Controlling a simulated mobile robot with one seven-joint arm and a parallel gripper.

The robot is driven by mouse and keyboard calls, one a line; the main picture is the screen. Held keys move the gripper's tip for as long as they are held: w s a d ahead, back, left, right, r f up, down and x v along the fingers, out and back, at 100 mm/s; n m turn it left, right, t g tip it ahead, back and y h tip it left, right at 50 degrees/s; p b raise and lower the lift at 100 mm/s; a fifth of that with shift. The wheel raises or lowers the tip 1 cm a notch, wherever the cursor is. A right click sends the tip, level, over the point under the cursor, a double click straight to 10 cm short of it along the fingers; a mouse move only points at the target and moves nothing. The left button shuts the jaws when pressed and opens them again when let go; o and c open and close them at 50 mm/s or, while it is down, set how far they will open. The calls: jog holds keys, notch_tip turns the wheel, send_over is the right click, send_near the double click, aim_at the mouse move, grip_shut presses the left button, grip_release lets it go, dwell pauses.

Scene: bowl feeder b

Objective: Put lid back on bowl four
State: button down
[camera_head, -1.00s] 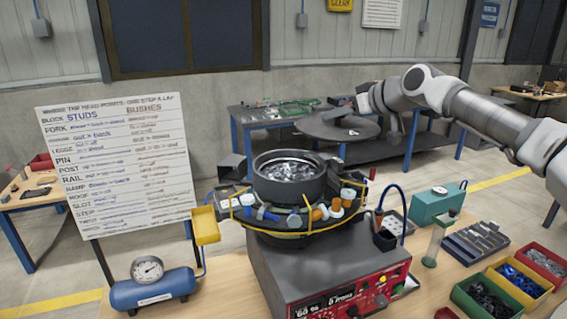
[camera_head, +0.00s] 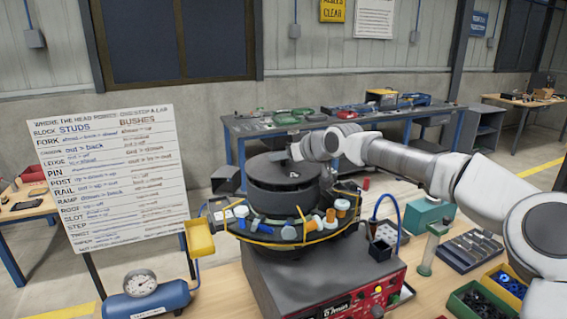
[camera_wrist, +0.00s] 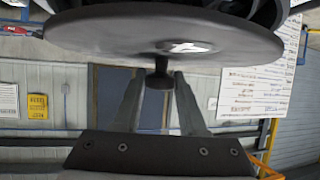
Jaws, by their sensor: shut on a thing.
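The round dark grey lid (camera_head: 270,173), marked with a white 4, is over the top of the dark bowl (camera_head: 285,201) and hides its contents. In the wrist view, the lid (camera_wrist: 100,36) spans the top of the picture, its knob between my fingers. My gripper (camera_head: 290,156) is shut on the lid's knob; my gripper also shows in the wrist view (camera_wrist: 160,76). The lid looks roughly level and centred. I cannot tell whether it touches the bowl's rim or is slightly above it.
A dark ledge (camera_head: 262,238) with several small coloured parts rings the bowl, above a red control panel (camera_head: 360,297). A yellow tray (camera_head: 199,238) and a whiteboard (camera_head: 105,180) are left. Part bins (camera_head: 470,305) and a green box (camera_head: 425,213) are right.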

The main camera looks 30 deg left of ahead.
jog(key=shift+f, duration=0.9)
jog(key=shift+f, duration=0.1)
jog(key=shift+c, duration=2.3)
grip_release()
jog(key=shift+f, duration=0.1)
jog(key=shift+r, duration=0.2)
jog(key=b+v, duration=0.1)
jog(key=v, duration=1.1)
jog(key=shift+f, duration=0.1)
